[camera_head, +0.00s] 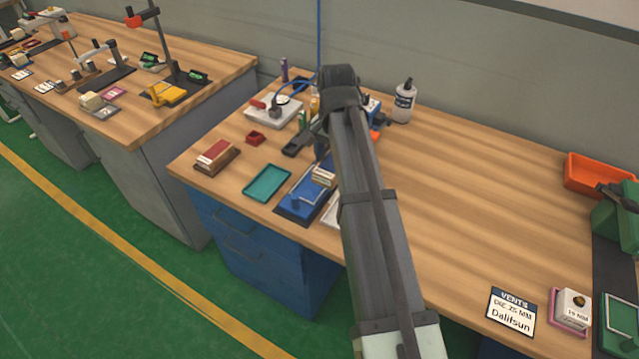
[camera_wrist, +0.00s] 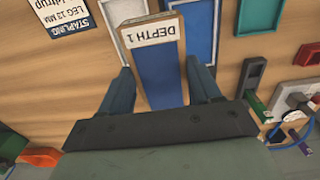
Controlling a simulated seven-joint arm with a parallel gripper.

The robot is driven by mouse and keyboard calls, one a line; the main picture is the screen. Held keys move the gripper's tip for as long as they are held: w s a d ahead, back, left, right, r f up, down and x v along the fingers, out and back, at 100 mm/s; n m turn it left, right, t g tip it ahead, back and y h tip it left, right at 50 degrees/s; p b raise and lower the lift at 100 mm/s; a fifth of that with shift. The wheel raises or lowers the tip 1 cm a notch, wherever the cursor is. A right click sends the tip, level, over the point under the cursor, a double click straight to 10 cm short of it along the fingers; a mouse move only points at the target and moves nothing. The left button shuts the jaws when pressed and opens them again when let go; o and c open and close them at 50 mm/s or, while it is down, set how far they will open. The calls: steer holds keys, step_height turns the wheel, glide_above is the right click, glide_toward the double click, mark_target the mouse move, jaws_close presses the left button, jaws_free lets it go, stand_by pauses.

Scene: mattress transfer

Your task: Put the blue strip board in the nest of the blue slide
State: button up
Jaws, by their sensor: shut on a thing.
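The blue strip board (camera_wrist: 160,75) has pale wooden edges and a white end label reading "DEPTH 1". In the wrist view it lies between the two fingers of my gripper (camera_wrist: 158,66), which is shut on it. In the head view the board (camera_head: 323,176) shows its pale end just left of my arm, at the blue slide (camera_head: 298,206). The slide's blue frame (camera_wrist: 200,32) shows beside the board in the wrist view. I cannot tell whether the board touches the slide. My arm hides most of the gripper in the head view.
A teal tray (camera_head: 267,183) lies left of the slide. A red-topped block (camera_head: 214,152), a red box (camera_head: 255,138) and a gauge unit (camera_head: 275,110) stand farther left and back. A white bottle (camera_head: 404,101) stands behind. The bench right of my arm is largely clear.

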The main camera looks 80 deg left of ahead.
steer(key=s+a, duration=0.4)
steer(key=a, duration=0.1)
steer(key=shift+w+a+f, duration=0.1)
steer(key=shift+f, duration=2.15)
steer(key=shift+w+a+f, duration=0.1)
steer(key=shift+f, duration=2.15)
steer(key=shift+f, duration=0.15)
steer(key=o, duration=1.4)
step_height(320, 180, up, 12)
steer(key=shift+d+r, duration=0.1)
steer(key=shift+r, duration=0.05)
